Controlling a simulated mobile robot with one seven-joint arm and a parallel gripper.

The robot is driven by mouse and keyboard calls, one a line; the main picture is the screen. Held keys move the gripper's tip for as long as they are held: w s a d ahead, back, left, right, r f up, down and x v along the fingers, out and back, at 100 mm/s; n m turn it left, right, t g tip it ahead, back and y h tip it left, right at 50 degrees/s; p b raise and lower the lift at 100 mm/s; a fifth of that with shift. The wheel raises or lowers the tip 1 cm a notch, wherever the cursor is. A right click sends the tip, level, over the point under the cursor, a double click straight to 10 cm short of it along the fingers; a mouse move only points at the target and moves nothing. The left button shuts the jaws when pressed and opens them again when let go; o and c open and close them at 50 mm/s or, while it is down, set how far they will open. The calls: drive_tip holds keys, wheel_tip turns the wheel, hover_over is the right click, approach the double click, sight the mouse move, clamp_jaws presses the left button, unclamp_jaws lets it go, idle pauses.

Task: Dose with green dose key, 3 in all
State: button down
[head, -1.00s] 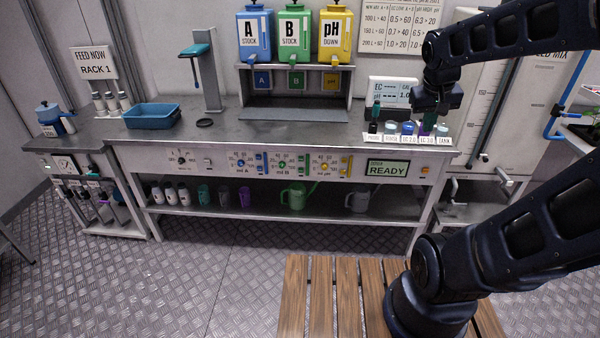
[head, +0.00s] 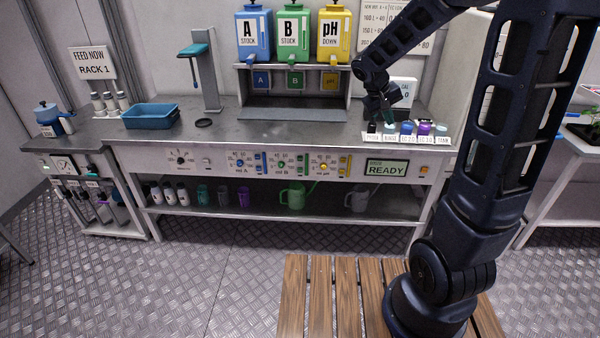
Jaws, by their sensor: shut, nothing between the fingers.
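The green dose key (head: 301,164) is on the front panel of the bench, right of the green B dial (head: 283,165). A blue key (head: 260,162) is to its left and a yellow key (head: 346,166) to its right. The green B stock tank (head: 292,35) stands above on the shelf, between the blue A and yellow pH tanks. My gripper (head: 384,120) is shut and empty, low over the right part of the bench top by the row of small pots. It is up and right of the green key, apart from it. The fingertips are small and dark here.
A READY display (head: 387,168) is on the panel's right. Labelled small pots (head: 407,130) stand along the bench's right edge. A blue tray (head: 151,116) is at the left. Bottles and a green watering can (head: 293,196) are on the lower shelf. The panel's front is clear.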

sight(300, 170)
drive_tip(key=w+a+f+n+t+h, duration=0.2)
drive_tip(key=w+a+f+n+t, duration=0.15)
drive_tip(key=w+a+f, duration=1.25)
drive_tip(key=a+f+n+t, duration=0.1)
drive_tip(key=a+f+n, duration=0.1)
drive_tip(key=a+f, duration=0.3)
drive_tip(key=a+f+n+t, duration=0.1)
drive_tip(key=a+f, duration=0.4)
drive_tip(key=f, duration=0.8)
drive_tip(key=s+a+f+n+t+y, duration=0.1)
drive_tip(key=a+f+n, duration=0.2)
drive_tip(key=f, duration=0.6)
drive_tip(key=a, duration=0.2)
drive_tip(key=shift+a, duration=0.3)
drive_tip(key=shift+t, duration=0.25)
drive_tip(key=shift+w, duration=4.3)
drive_tip(key=shift+w, duration=0.25)
drive_tip(key=shift+w, duration=0.2)
